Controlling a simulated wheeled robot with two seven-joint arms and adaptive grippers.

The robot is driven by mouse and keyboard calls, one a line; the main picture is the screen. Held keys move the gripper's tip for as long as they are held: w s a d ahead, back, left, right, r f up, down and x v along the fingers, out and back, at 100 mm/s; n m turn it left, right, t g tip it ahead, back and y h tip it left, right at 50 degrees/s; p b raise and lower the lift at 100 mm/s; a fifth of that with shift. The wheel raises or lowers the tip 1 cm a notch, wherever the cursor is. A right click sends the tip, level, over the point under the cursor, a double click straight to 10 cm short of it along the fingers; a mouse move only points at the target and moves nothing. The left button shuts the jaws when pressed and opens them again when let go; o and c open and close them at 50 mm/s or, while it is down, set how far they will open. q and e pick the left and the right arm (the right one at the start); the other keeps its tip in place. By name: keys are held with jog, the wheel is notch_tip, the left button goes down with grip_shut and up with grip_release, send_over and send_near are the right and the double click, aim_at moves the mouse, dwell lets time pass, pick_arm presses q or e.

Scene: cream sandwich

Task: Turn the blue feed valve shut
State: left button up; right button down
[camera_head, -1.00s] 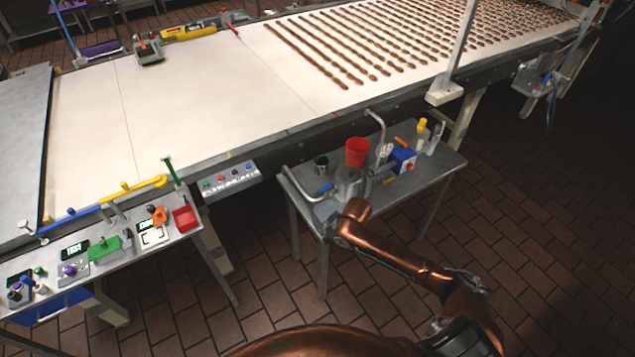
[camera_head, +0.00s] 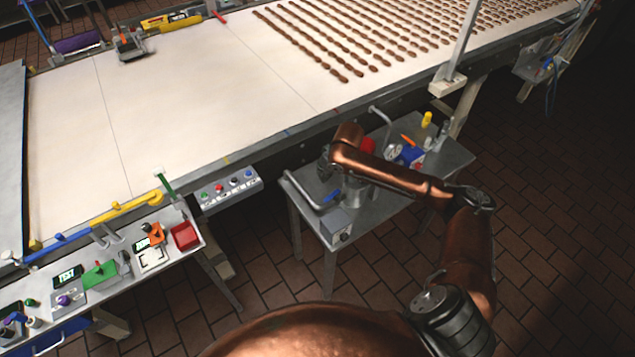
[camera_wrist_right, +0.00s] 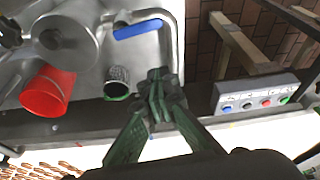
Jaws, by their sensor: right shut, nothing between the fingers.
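The blue feed valve shows as a blue lever handle (camera_head: 332,196) on a bent grey pipe (camera_head: 300,188) at the left end of the small metal bench. The blue handle also shows near the top of the right wrist view (camera_wrist_right: 138,28), lying along the pipe. My right gripper (camera_wrist_right: 157,88) is shut and empty, its fingertips apart from the handle and below it in that picture. In the head view the copper right arm reaches over the bench, and its gripper (camera_head: 327,166) is small and dark above the handle. My left gripper is not in view.
A red cup (camera_wrist_right: 48,92) and a dark cup with a green rim (camera_wrist_right: 117,82) stand close to the right gripper. A button box (camera_head: 228,189) hangs on the conveyor's edge. The conveyor belt (camera_head: 190,100) runs behind the bench. A gauge (camera_head: 393,152) stands farther right.

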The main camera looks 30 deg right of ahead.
aim_at(332, 197)
jog(key=w+d+x, duration=0.1)
jog(key=x, duration=0.9)
pick_arm(q)
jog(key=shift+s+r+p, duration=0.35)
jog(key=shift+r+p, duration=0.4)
jog(key=shift+p, duration=0.05)
pick_arm(e)
jog(key=shift+s+r, duration=0.2)
jog(key=shift+s, duration=2.1)
jog(key=shift+a, duration=0.1)
